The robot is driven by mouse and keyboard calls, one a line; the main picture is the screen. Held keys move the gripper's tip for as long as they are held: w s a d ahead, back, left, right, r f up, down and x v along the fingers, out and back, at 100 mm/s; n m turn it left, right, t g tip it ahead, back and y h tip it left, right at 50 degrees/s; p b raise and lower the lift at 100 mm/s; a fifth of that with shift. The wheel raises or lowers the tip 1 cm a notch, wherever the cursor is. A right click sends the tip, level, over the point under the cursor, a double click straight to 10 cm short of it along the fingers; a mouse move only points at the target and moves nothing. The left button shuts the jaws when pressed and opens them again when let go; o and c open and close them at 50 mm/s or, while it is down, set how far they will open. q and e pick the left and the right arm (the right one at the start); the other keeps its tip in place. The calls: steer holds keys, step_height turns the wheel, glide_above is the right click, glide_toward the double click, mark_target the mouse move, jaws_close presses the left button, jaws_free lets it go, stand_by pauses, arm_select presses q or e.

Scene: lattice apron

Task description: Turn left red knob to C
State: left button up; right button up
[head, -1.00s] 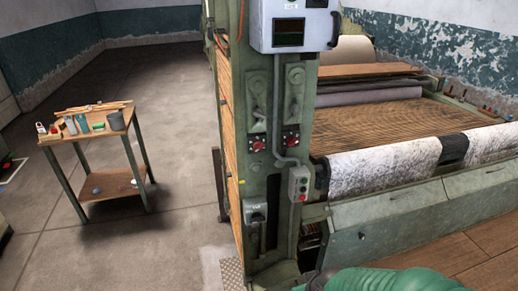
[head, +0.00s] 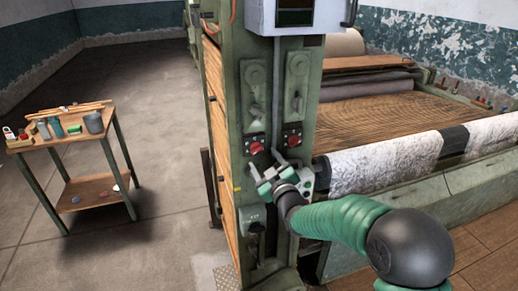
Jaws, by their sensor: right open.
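The left red knob (head: 256,147) sits on a dark plate on the green machine column (head: 269,30). A second red knob (head: 293,140) is to its right, on a similar plate. The letters around the knobs are too small to read, so I cannot tell the knob's setting. My right gripper (head: 265,161) is open and empty, just below the left red knob in the picture, with its fingers pointing up toward the knobs. I see no contact with either knob. My left gripper is not in view.
My right gripper and wrist partly cover the push-button box (head: 308,180). A grey conduit (head: 276,90) runs down between the knobs. A fabric roll (head: 385,165) lies to the right. A small table (head: 75,143) with tools stands at the left, with open floor between.

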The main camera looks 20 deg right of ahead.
mark_target(257, 150)
steer(key=w, duration=0.2)
steer(key=w+a, duration=0.1)
steer(key=shift+w+r+p, duration=0.3)
steer(key=shift+r+p, duration=0.05)
steer(key=shift+w+a+r, duration=0.2)
steer(key=shift+w, duration=0.35)
steer(key=shift+w+d+f, duration=0.2)
steer(key=shift+d+f, duration=0.05)
steer(key=shift+d, duration=0.15)
steer(key=shift+c, duration=1)
steer(key=c, duration=0.5)
steer(key=shift+r, duration=0.1)
jaws_close()
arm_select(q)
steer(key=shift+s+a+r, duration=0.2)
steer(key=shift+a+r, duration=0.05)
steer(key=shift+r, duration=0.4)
